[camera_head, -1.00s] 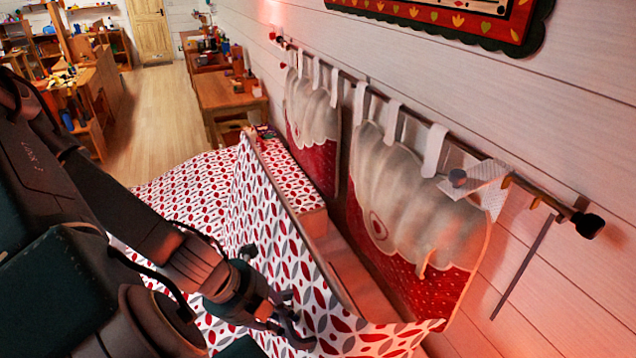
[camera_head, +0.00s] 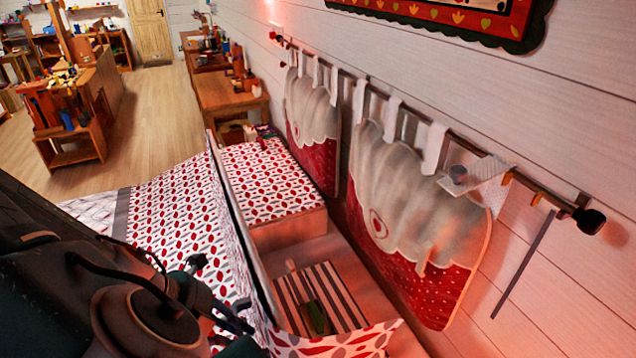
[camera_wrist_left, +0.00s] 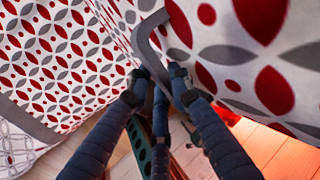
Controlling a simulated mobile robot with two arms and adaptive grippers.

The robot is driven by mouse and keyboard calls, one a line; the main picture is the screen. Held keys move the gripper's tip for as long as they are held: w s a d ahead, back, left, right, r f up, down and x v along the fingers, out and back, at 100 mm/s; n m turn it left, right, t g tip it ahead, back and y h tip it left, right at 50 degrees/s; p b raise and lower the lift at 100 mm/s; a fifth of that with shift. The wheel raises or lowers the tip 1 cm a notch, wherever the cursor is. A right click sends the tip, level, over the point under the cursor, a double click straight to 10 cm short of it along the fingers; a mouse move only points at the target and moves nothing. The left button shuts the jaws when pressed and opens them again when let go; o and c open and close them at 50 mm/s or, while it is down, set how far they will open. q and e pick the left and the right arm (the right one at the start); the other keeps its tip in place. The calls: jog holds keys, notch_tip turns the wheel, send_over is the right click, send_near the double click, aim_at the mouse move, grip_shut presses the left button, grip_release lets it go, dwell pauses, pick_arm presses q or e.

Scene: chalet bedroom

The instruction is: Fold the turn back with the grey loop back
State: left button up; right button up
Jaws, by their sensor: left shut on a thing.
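The turn back (camera_head: 178,225) is a white cloth with red and grey leaf shapes and a grey border. Its raised edge stands as a steep fold along the open bed-like box in the head view. In the left wrist view the cloth (camera_wrist_left: 60,60) fills the upper part. The grey loop (camera_wrist_left: 141,42) curves down from the cloth between the fingers of my left gripper (camera_wrist_left: 160,85), which is shut on it. In the head view my left gripper (camera_head: 225,300) is at the fold's near left side, and the loop is hidden. My right gripper is not in view.
A striped cloth (camera_head: 315,295) with a green object (camera_head: 317,316) lies in the uncovered space right of the fold. A patterned pad (camera_head: 265,180) lies beyond it. Padded hangings (camera_head: 410,200) hang from a wall rail at the right. Wooden floor (camera_head: 150,120) is clear behind.

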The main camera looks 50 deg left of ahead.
pick_arm(q)
jog(key=shift+s+d+f, duration=0.1)
jog(key=shift+d, duration=0.25)
jog(key=shift+s+a+f+b, duration=0.15)
jog(key=shift+s+f+b, duration=0.05)
jog(key=shift+s+b, duration=0.1)
jog(key=shift+o, duration=0.2)
jog(key=s+a+f+b, duration=0.1)
jog(key=s+a+b, duration=0.1)
jog(key=s, duration=0.5)
jog(key=shift+s+a+f+b, duration=0.25)
jog(key=shift+f+b, duration=0.1)
jog(key=shift+b, duration=0.1)
jog(key=shift+a, duration=0.1)
